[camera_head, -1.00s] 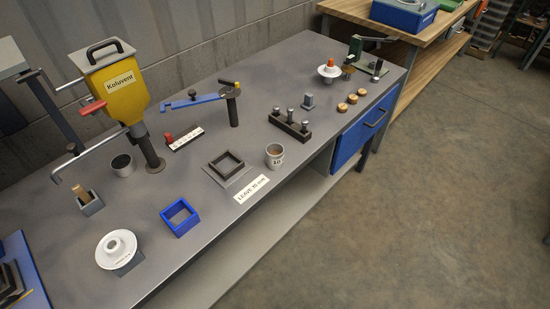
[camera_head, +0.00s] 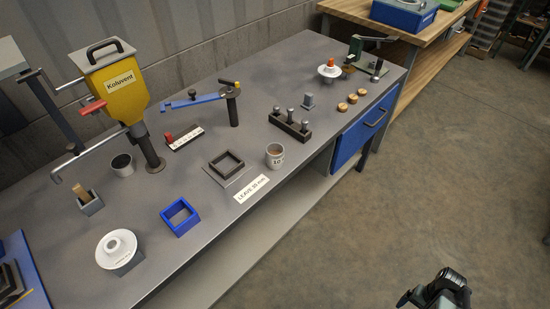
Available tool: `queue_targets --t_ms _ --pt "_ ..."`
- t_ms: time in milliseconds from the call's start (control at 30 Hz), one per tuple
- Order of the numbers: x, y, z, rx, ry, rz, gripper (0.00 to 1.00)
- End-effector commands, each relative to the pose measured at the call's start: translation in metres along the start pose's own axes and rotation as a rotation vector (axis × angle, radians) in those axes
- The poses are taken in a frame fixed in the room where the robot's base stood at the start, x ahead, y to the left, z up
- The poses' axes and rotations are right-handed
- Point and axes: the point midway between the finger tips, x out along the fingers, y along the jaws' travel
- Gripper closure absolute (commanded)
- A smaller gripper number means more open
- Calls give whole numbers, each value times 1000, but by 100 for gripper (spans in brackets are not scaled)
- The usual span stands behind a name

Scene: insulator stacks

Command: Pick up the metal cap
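A dark block (camera_head: 290,128) on the right half of the grey bench holds several small metal pieces (camera_head: 290,116) with rounded tops, standing upright. A separate small grey metal-looking piece (camera_head: 309,101) stands just behind it. I cannot tell for sure which of these is the metal cap. Part of my black arm end, with my gripper (camera_head: 436,296), shows at the bottom right edge, over the floor and away from the bench. It is cut off by the frame, so its fingers cannot be judged. It touches none of the bench objects.
A cup (camera_head: 274,156), a dark square frame (camera_head: 227,163), several wooden discs (camera_head: 352,99) and a blue lever arm (camera_head: 200,101) surround the block. A white insulator (camera_head: 117,249), a blue frame (camera_head: 180,216) and a yellow Koluvent machine (camera_head: 117,88) stand left. The floor is clear.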

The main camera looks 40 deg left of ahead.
Motion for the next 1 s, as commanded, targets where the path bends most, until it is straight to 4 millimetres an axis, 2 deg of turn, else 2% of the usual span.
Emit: queue_targets --t_ms 33,267,467,567,733,1000 --pt "-13 -2 -12 -7 25 1 8" --pt "-71 -19 -54 -58 121 10 8" --pt "-124 -49 -86 -141 187 21 8" --pt "-151 -73 -100 -201 212 28 8" --pt "-198 -129 -116 -336 241 45 8" --pt "-259 -234 -116 -572 252 74 8"
